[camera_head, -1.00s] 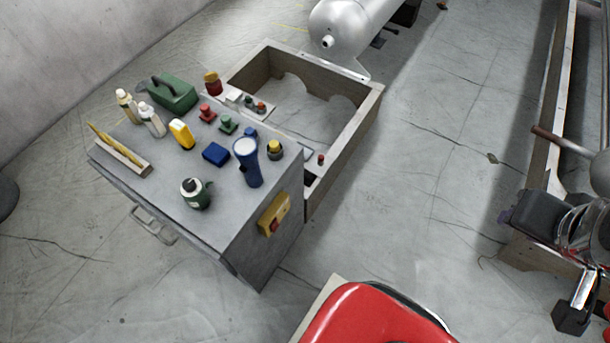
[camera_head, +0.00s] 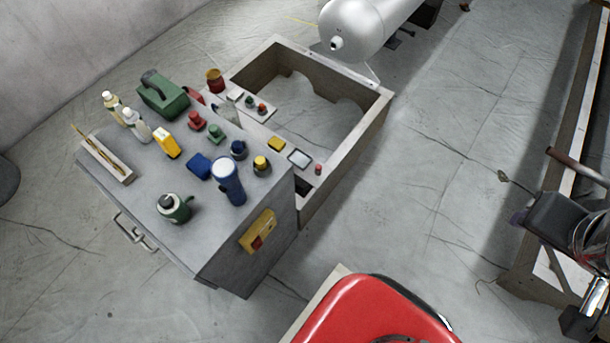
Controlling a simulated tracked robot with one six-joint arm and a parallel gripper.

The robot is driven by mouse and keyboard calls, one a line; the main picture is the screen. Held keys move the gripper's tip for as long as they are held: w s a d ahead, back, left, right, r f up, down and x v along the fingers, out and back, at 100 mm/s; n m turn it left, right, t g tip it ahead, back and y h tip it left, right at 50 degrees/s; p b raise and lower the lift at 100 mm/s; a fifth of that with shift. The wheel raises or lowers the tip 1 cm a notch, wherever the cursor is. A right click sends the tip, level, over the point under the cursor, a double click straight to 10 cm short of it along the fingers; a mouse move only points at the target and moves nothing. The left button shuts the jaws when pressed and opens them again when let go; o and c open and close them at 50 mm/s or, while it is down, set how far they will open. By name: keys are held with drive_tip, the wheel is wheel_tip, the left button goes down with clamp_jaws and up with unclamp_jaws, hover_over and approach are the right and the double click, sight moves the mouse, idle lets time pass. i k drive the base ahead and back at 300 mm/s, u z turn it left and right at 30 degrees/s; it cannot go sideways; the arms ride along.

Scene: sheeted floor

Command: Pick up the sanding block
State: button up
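A small blue block (camera_head: 199,167) lies on the top of the grey cabinet (camera_head: 150,215) left of centre. It looks most like the sanding block, though I cannot be sure at this size. A blue flashlight (camera_head: 230,182) stands to its right, and a yellow item (camera_head: 167,147) is to its left. A green container with a dark top (camera_head: 174,208) stands nearer the front.
White bottles (camera_head: 136,125), a green handled case (camera_head: 165,98) and a tray (camera_head: 108,162) crowd the cabinet top. An open wooden frame (camera_head: 345,140) adjoins it behind. A red rounded object (camera_head: 375,315) is at front. Floor (camera_head: 430,220) is clear right of the frame.

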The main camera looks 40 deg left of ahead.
sight(302, 188)
drive_tip(key=z, duration=0.05)
drive_tip(key=i, duration=1.8)
drive_tip(key=u, duration=3.55)
